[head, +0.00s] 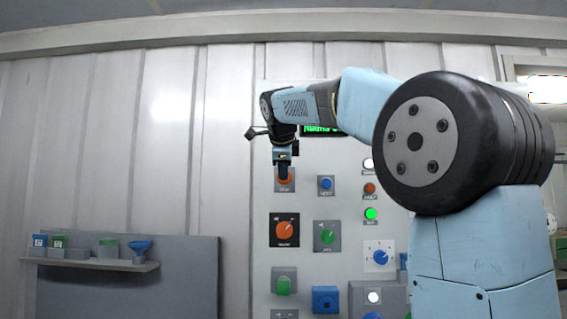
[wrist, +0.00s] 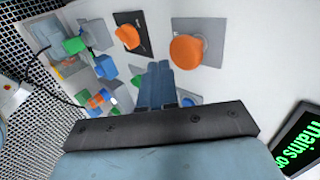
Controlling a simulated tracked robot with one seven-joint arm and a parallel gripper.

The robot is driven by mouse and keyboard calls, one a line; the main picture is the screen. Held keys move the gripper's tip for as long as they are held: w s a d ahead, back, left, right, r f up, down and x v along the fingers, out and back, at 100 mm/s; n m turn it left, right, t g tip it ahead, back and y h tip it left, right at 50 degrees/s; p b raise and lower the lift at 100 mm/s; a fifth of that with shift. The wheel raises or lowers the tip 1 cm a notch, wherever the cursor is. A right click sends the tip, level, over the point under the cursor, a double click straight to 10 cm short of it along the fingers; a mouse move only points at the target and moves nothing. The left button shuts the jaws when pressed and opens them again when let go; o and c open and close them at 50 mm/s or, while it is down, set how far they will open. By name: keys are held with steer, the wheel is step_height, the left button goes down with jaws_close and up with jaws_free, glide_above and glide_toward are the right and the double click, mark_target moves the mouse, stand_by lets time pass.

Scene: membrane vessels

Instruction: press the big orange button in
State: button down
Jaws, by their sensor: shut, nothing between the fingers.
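The big orange button (wrist: 187,51) is a round cap on a grey square plate (wrist: 213,30), high on the white panel. In the head view the button (head: 285,186) is partly hidden behind my gripper (head: 284,174). In the wrist view my gripper (wrist: 158,68) is shut and empty, with its fingertips just left of and below the cap in the picture. A narrow strip of panel shows between fingertips and cap in that view. I cannot tell how far the tips are from the panel. The cap appears to stand out from its plate.
An orange dial (head: 285,230) on a black plate sits below the button. A blue button (head: 326,183) is to its right. A green-lettered display (head: 320,130) is above. Other knobs and buttons fill the panel. A shelf (head: 90,263) with small containers is at left.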

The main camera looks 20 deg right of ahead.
steer(key=shift+w+d, duration=0.2)
steer(key=shift+w, duration=0.45)
steer(key=shift+w+d, duration=0.15)
steer(key=shift+w, duration=0.45)
steer(key=shift+w+d+r, duration=0.1)
steer(key=shift+w+d, duration=0.1)
steer(key=shift+w, duration=0.25)
steer(key=shift+w+d+r, duration=0.1)
steer(key=shift+w+d, duration=0.05)
steer(key=shift+w, duration=0.25)
steer(key=shift+f, duration=0.1)
steer(key=shift+s, duration=0.1)
steer(key=s+f+v, duration=0.1)
steer(key=f+v, duration=0.1)
steer(key=v, duration=1.1)
steer(key=shift+s+a, duration=0.45)
